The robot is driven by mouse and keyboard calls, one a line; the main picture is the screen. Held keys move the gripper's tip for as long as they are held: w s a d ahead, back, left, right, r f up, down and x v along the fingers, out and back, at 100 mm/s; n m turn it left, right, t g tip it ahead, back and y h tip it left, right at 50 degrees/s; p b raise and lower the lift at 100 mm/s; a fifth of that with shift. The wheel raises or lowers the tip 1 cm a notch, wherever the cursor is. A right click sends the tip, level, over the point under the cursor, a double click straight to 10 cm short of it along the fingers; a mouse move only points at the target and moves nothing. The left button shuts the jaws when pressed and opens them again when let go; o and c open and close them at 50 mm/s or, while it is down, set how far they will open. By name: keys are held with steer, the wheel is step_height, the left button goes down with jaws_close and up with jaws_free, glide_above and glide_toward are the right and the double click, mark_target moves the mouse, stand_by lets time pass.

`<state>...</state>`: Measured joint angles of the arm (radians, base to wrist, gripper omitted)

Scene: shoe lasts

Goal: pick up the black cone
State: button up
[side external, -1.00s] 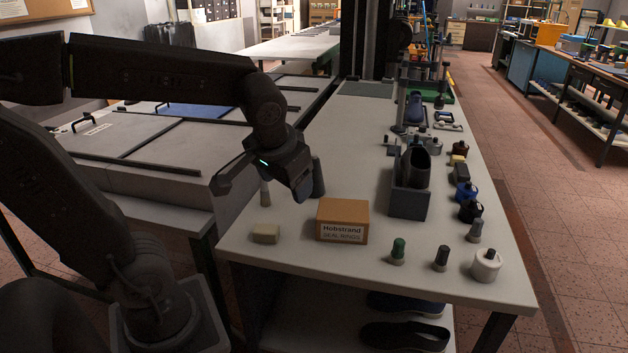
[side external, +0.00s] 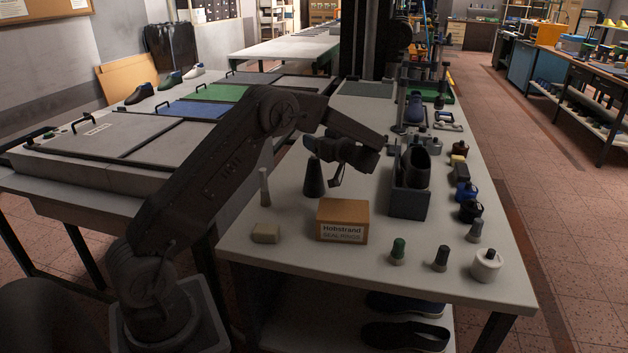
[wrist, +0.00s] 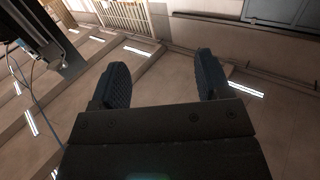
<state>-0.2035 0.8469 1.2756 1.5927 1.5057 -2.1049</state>
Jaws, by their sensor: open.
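The black cone (side external: 314,179) stands upright on the table behind the orange-brown box, and its top lies close to my gripper in the side view. My gripper (side external: 324,162) is beside and above the cone, to its right, and holds nothing. In the wrist view my gripper (wrist: 163,73) shows two dark ribbed fingers spread wide apart with nothing between them. That view is aimed at the ceiling and walls, and the cone does not show in it. How far the gripper is from the cone in depth I cannot tell.
A slim grey cone (side external: 264,187) stands left of the black cone. The labelled box (side external: 343,220) and a beige block (side external: 266,233) lie in front. A dark holder with a boot-like form (side external: 410,190) stands right. Several small pegs and pots line the table's right side.

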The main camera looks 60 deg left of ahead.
mark_target(314, 155)
step_height(314, 155, down, 8)
steer(key=shift+w+a+r, duration=0.1)
steer(key=shift+r, duration=0.15)
steer(key=shift+a+r, duration=0.15)
steer(key=shift+a, duration=1)
steer(key=shift+s+a, duration=0.2)
steer(key=shift+a, duration=0.15)
jaws_close()
